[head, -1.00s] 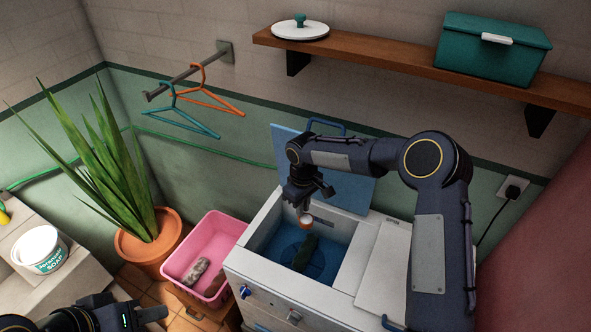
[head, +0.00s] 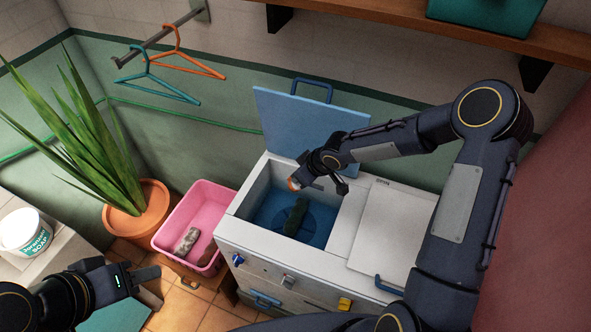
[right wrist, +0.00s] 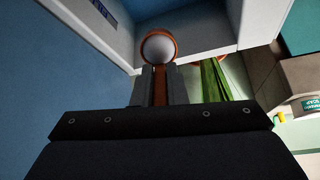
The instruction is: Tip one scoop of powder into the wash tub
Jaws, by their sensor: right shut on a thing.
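The wash tub (head: 263,212) is the open blue-lined basin in the left part of the white washing machine, with a dark green cloth (head: 296,216) inside. My right gripper (head: 312,178) is shut on the handle of a small orange scoop (head: 293,184), held above the tub. In the right wrist view the orange scoop (right wrist: 174,46) sticks out beyond the fingers; its round bowl looks filled with something pale. I cannot tell its exact tilt. The white soap bucket (head: 24,236) stands at the far left. My left gripper (head: 146,280) is empty, its fingers apart, at the lower left.
The raised blue lid (head: 300,125) stands behind the tub. A closed white lid (head: 393,230) covers the machine's right part. A pink basket (head: 172,226) with rolled cloths and a potted plant (head: 140,215) stand left. Hangers (head: 160,80) hang behind; a wooden shelf (head: 400,22) is above.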

